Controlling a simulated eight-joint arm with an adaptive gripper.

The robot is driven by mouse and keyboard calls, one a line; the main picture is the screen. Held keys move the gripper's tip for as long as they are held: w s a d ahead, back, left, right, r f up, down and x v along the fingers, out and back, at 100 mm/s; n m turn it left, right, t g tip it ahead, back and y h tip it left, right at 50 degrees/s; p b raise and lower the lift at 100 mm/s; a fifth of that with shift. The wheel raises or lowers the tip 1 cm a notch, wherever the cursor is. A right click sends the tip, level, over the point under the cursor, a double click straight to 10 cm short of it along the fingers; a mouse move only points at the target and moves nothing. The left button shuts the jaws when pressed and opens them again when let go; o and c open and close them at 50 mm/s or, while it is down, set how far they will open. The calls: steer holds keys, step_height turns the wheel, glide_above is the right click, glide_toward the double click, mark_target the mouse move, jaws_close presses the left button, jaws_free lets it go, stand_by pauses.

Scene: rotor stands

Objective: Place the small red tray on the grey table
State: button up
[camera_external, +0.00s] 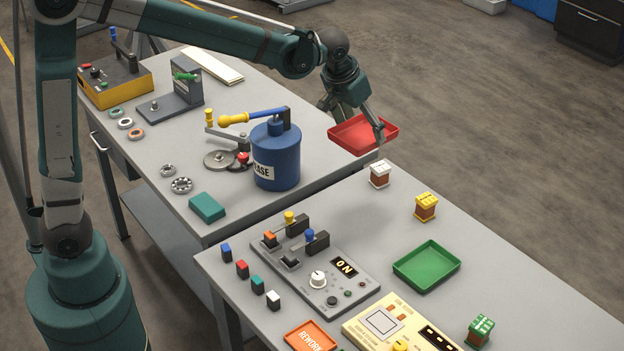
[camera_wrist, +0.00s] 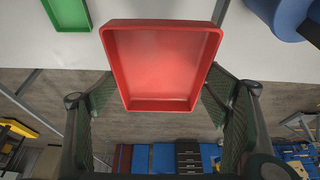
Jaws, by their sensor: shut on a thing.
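The small red tray (camera_external: 362,134) is held in my gripper (camera_external: 358,122), up in the air near the right edge of the far grey table (camera_external: 305,199). In the external view it hangs by the gap between the two tables, close to the near grey table (camera_external: 500,245). In the wrist view the red tray (camera_wrist: 162,65) shows its empty inside, between the two fingers of my gripper (camera_wrist: 165,100). The fingers are shut on its sides. Nothing lies in the tray.
A blue grease can (camera_external: 276,165) stands left of the tray. White (camera_external: 380,174) and yellow (camera_external: 426,207) topped blocks and a green tray (camera_external: 427,266) sit on the near table. A control panel (camera_external: 315,268) stands left of them. Bare tabletop lies between the panel and the green tray.

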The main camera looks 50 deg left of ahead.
steer(key=d, duration=0.2)
steer(key=shift+d+f, duration=0.25)
steer(key=shift+d, duration=0.15)
glide_above(362, 217)
steer(key=s, duration=0.2)
step_height(362, 217, down, 17)
steer(key=shift+w+f, duration=0.25)
steer(key=shift+f, duration=0.05)
steer(key=shift+f, duration=3.1)
steer(key=shift+f+b, duration=0.4)
steer(key=shift+f, duration=1.5)
steer(key=shift+f, duration=0.1)
